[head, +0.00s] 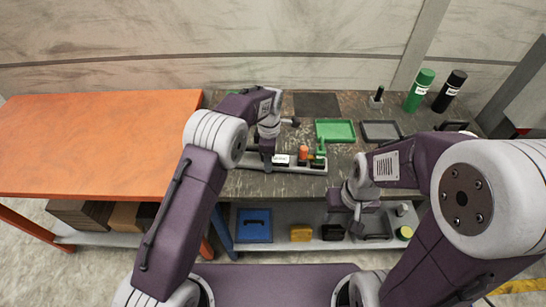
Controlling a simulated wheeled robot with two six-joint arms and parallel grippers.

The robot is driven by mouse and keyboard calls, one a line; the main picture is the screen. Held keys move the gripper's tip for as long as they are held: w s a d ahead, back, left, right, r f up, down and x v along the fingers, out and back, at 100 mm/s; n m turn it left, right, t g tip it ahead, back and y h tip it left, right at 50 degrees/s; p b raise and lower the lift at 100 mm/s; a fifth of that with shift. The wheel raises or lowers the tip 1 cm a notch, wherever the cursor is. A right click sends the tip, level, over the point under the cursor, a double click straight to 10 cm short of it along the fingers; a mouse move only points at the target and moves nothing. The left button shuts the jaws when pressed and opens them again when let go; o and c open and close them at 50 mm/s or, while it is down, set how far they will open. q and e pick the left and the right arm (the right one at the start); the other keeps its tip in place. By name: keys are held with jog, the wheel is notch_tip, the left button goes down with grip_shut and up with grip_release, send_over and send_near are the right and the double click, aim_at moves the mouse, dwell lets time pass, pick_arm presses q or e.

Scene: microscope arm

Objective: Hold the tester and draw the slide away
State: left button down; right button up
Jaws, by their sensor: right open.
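A long grey base, which looks like the tester (297,170), lies on the dark worktop near its front edge. On it are a white label (281,159), an orange part (304,153) and a green upright part (320,155). I cannot tell which part is the slide. My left gripper (267,165) points down at the left end of the base; its fingers are small and dark, so I cannot see whether they hold anything. My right gripper (355,216) is open and empty, in front of the worktop's front edge, to the right of the base.
Green tray (335,140) and grey tray (381,141) lie behind. Green bottle (420,90) and black bottle (450,91) stand at back right. An orange table (90,140) adjoins on the left. A lower shelf holds a blue box (254,225) and a yellow box (300,233).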

jog(key=shift+f, duration=0.25)
dwell(1.5)
dwell(0.5)
jog(key=c, duration=0.3)
jog(key=w+a+t, duration=0.1)
jog(key=w+a+r+m+y, duration=0.1)
jog(key=w+a, duration=0.1)
jog(key=w+a+r+t, duration=0.1)
jog(key=w+a, duration=0.1)
jog(key=shift+a+r+t+y, duration=0.1)
jog(key=shift+a+t+y, duration=0.05)
jog(key=shift+t+y, duration=0.15)
grip_shut()
jog(key=w+a+r+m+t+h, duration=0.1)
jog(key=w+r+m+t+h, duration=0.2)
jog(key=r+m, duration=0.3)
jog(key=w+m, duration=0.1)
jog(key=m, duration=0.3)
jog(key=shift+r, duration=0.25)
